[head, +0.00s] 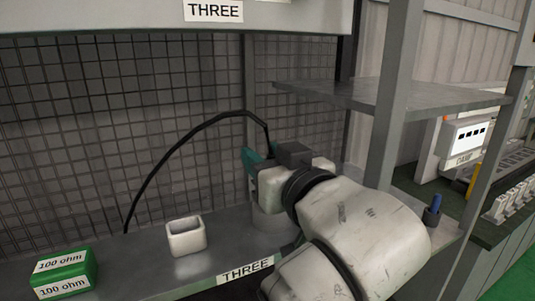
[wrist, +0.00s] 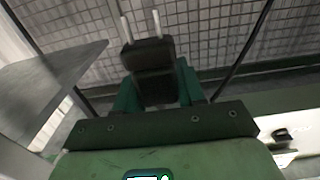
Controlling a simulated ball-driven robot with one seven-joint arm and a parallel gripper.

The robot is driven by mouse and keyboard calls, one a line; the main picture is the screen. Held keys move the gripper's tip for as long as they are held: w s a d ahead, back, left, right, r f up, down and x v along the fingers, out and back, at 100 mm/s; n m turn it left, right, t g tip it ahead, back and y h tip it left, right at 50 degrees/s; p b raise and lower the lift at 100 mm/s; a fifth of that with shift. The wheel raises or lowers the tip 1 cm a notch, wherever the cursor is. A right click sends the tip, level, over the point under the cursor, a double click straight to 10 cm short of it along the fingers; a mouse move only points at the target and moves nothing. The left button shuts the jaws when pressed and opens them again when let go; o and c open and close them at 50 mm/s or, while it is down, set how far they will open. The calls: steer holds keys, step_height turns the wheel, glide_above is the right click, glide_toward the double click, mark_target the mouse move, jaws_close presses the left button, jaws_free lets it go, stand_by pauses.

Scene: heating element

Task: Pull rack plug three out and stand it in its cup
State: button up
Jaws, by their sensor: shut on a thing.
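My gripper (head: 262,160) is above the grey shelf (head: 130,262), with its teal fingers showing beside the wrist. In the wrist view its teal fingers (wrist: 157,85) are shut on a dark plug (wrist: 148,52). The plug's two pale prongs point away from the gripper into open air. A black cable (head: 175,150) arches from the shelf to the fingers. A white square cup (head: 186,237) stands open-topped on the shelf, left of the gripper. A pale rounded form (head: 273,222) shows below the gripper, partly hidden by my arm. A "THREE" label (head: 246,270) is on the shelf's front edge.
A green "100 ohm" block (head: 64,274) sits at the shelf's left. A second "THREE" label (head: 213,11) is on the unit above. A grey upper shelf (head: 390,96) and a post (head: 392,110) stand close on the right. A dark mesh panel (head: 110,110) backs the shelf.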

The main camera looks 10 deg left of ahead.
steer(key=s+r+p, duration=0.7)
steer(key=s+r, duration=0.1)
steer(key=s, duration=0.4)
steer(key=shift+s+r, duration=0.2)
steer(key=shift+s, duration=0.1)
